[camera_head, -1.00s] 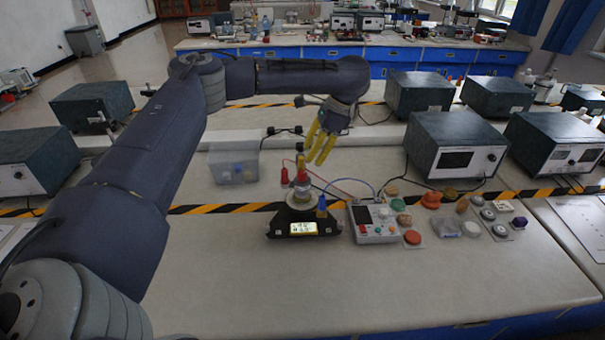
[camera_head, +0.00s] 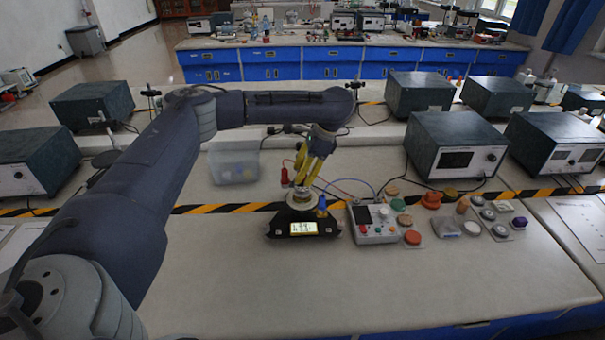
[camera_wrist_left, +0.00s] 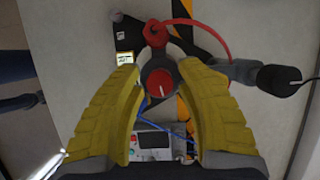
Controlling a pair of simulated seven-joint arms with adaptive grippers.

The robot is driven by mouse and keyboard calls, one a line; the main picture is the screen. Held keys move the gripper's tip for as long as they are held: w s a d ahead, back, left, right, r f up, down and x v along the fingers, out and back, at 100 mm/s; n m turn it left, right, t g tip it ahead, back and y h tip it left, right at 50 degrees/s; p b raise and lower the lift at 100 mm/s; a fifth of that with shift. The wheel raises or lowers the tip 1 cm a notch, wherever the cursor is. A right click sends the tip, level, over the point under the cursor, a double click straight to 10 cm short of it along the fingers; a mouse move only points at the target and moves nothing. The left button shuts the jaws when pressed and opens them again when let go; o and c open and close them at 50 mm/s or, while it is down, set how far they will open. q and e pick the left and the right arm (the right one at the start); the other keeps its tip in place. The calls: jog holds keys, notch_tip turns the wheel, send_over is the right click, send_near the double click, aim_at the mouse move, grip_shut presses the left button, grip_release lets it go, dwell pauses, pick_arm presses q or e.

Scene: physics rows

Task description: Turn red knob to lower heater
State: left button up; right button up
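The black heater unit (camera_head: 303,229) with a lit display sits mid-table, a pale round plate on top. My left gripper (camera_head: 302,183) points down over the plate. In the left wrist view, a red round knob (camera_wrist_left: 160,84) with a white mark lies between the yellow fingers of my left gripper (camera_wrist_left: 160,66). The fingers are apart, with a gap on each side of the knob. In the head view the fingers largely hide this knob. A red plug (camera_head: 285,178) with a red wire stands just left of it. My right gripper is not in view.
A control box (camera_head: 373,223) with small coloured buttons stands right of the heater, with wires running between them. Several coloured caps lie farther right. A clear plastic bin (camera_head: 234,163) stands behind left. Instrument boxes (camera_head: 457,146) stand behind right. The front table is clear.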

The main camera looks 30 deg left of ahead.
pick_arm(q)
jog(key=shift+o, duration=0.3)
grip_shut()
jog(key=m, duration=0.2)
jog(key=m+t, duration=0.1)
jog(key=m, duration=0.1)
jog(key=shift+m+t+y, duration=0.3)
jog(key=shift+m+y, duration=0.1)
jog(key=shift+r+m+t, duration=0.1)
jog(key=shift+m+t, duration=0.6)
jog(key=shift+m, duration=1)
jog(key=shift+c, duration=0.3)
grip_release()
